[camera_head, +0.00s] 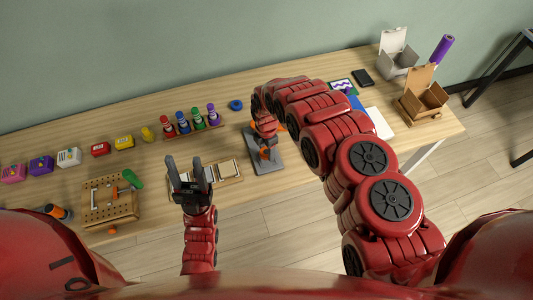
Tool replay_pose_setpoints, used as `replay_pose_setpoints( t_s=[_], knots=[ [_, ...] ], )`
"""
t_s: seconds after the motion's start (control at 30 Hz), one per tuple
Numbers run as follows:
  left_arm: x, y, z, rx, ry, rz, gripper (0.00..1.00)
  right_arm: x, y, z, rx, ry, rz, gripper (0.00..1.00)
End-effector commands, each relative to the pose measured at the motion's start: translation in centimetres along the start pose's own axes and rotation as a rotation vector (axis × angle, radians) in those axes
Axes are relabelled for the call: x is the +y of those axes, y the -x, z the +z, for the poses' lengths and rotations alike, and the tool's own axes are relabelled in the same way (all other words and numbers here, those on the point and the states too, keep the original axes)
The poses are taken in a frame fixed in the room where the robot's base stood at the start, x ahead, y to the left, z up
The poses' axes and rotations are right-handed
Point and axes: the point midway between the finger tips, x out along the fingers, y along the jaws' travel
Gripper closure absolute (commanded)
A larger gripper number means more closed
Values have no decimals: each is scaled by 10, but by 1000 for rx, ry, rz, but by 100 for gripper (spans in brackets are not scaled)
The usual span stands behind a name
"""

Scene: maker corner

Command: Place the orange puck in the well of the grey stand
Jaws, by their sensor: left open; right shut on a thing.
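The grey stand (272,165) is on the table near the middle of the head view, with orange showing on and around its upper part. My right gripper (265,136) reaches over the stand from above and is shut on the orange puck. The gripper and wrist hide much of the puck and the stand's well, so I cannot tell whether the puck touches the well. My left gripper (189,172) is open and empty, near the table's front edge, to the left of the stand.
A shallow compartment tray (238,177) lies beside my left gripper. A pegboard (95,204) with a green-handled tool is at the left. Several coloured bottles (183,124) and small boxes (69,156) line the back. Open cartons (423,100) stand at the right end. A blue ring (236,105) lies behind the stand.

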Motion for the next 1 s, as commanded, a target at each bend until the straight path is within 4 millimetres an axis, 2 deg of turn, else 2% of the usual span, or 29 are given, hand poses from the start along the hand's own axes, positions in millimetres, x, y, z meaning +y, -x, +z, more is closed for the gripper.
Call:
replay_pose_setpoints(
  t_s=[0.07, 0.23, 0.5, 0.93, 0.97, 1.0],
  knots=[
    [0, -2, 0, 0, 0, 0, 50, 2, -1, 2, -1, -1, 0, 94],
    [-1, -14, -2, 0, 0, 0, 50, 0, -17, 0, 0, 0, -3, 94],
    [-1, -17, -3, 0, 0, 0, 50, 1, -34, 1, 0, 0, -2, 94],
    [-1, -13, -2, 0, 0, 0, 50, 2, -40, 1, -1, -1, 0, 94],
    [-1, -14, -2, 0, 0, 0, 50, 2, -38, 1, -1, 0, 0, 36],
    [-1, -15, -2, 0, 0, 0, 50, 2, -38, 1, -1, 0, 0, 28]
  ],
)
